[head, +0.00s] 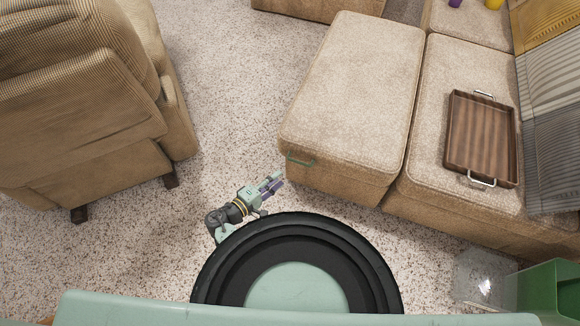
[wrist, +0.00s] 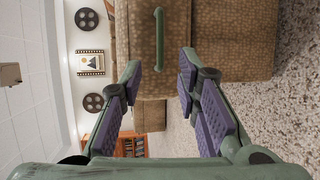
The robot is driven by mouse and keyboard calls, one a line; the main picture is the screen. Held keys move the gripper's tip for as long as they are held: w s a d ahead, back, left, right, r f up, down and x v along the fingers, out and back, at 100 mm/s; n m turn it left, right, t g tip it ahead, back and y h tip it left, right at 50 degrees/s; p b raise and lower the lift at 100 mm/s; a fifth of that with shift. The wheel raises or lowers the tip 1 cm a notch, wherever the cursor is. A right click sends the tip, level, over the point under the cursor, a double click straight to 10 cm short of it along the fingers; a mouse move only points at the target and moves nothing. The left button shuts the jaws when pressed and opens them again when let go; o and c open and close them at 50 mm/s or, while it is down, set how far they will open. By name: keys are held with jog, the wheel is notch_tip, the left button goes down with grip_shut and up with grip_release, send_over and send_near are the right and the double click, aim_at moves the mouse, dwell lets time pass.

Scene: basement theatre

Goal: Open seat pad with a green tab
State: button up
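The beige seat pad (head: 355,85) tops a box-shaped seat in the middle of the head view, and it looks closed. Its green tab (head: 301,162) is a small bar on the near front edge. In the wrist view the green tab (wrist: 158,40) stands upright in the picture, against the brown seat front. My gripper (head: 275,181) is just left of and below the tab in the head view, apart from it. In the wrist view my gripper (wrist: 159,64) is open and empty, with purple-padded fingers apart and the tab between and beyond their tips.
A second seat (head: 437,198) adjoins on the right and bears a wooden tray (head: 482,140) with metal handles. A brown armchair (head: 85,105) stands at the left. Speckled carpet (head: 230,75) lies clear between them. A green bin (head: 549,287) is at the lower right.

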jog(key=b+x, duration=0.2)
jog(key=x, duration=0.9)
jog(key=shift+s, duration=0.15)
grip_shut()
dwell(0.5)
